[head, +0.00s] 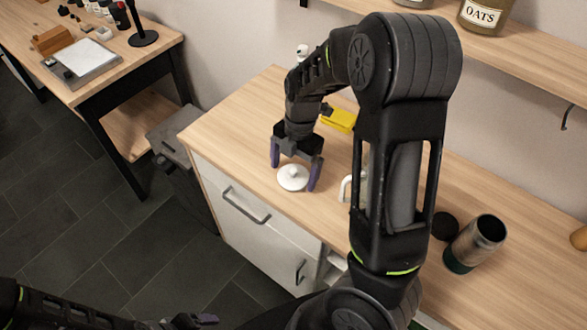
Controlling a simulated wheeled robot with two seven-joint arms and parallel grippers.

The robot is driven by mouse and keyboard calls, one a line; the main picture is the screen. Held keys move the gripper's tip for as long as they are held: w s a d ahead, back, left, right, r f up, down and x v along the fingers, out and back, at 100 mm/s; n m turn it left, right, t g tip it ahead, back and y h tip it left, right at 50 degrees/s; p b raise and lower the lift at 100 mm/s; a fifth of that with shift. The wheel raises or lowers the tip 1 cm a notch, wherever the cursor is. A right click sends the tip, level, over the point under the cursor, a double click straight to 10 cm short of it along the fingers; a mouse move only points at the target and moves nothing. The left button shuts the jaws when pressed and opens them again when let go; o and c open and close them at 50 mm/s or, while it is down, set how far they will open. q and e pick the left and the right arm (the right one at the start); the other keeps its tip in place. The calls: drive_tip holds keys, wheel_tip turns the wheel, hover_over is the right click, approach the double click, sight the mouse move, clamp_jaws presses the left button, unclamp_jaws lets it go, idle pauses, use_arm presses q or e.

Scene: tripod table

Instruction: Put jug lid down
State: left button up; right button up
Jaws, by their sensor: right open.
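The white round jug lid (292,180) with a small knob rests on the wooden counter near its front left edge. My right gripper (294,174) points down over the lid, open, with one finger on each side of it. A white handle (344,189), likely the jug's, shows just right of the gripper; the rest is hidden behind my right arm. My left gripper (205,319) shows only partly at the bottom edge, away from the counter, and its jaws are unclear.
A yellow object (340,120) lies behind the gripper. A shelf with an oats jar (483,14) hangs above. A side table (150,60) stands left.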

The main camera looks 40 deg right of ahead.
drive_tip(key=shift+r, duration=0.15)
wheel_tip(320, 180, up, 12)
drive_tip(key=d+b, duration=0.1)
drive_tip(key=shift+w+d, duration=0.25)
drive_tip(key=shift+d, duration=0.15)
idle(0.7)
